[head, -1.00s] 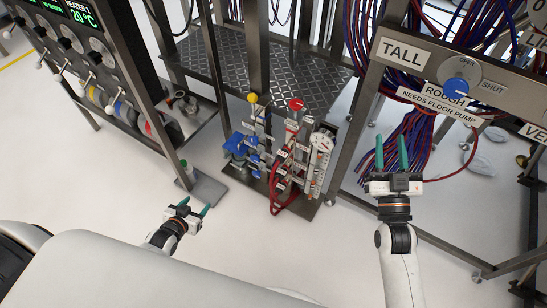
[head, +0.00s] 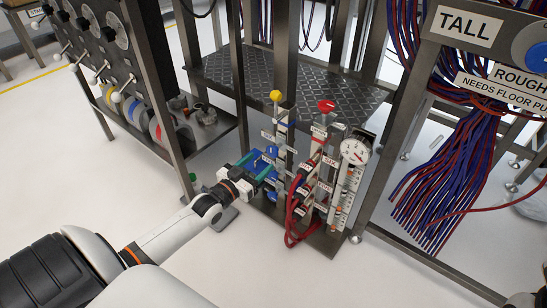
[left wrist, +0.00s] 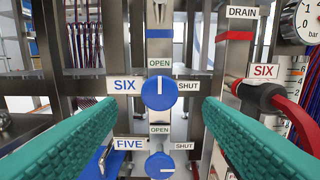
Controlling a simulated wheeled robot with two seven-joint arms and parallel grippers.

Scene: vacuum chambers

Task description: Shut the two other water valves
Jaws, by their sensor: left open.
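The valve SIX knob (left wrist: 165,92) is a round blue knob on a metal post in the left wrist view. Its white mark points up to OPEN. Below it, the valve FIVE knob (left wrist: 160,166) is cut by the lower edge, with its mark lying sideways towards SHUT. My left gripper (left wrist: 163,102) is open, its teal fingers either side of the SIX knob's line, with no contact visible. In the head view, my left gripper (head: 262,171) is at the left side of the valve post (head: 281,145), hiding some of the blue valves. My right gripper is out of view.
Right of the post stand a column with a red knob (head: 326,106), red hoses (head: 294,215) and a round gauge (head: 355,151). A yellow knob (head: 275,96) tops the post. A dark metal frame leg (head: 385,145) stands at right. The floor in front is clear.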

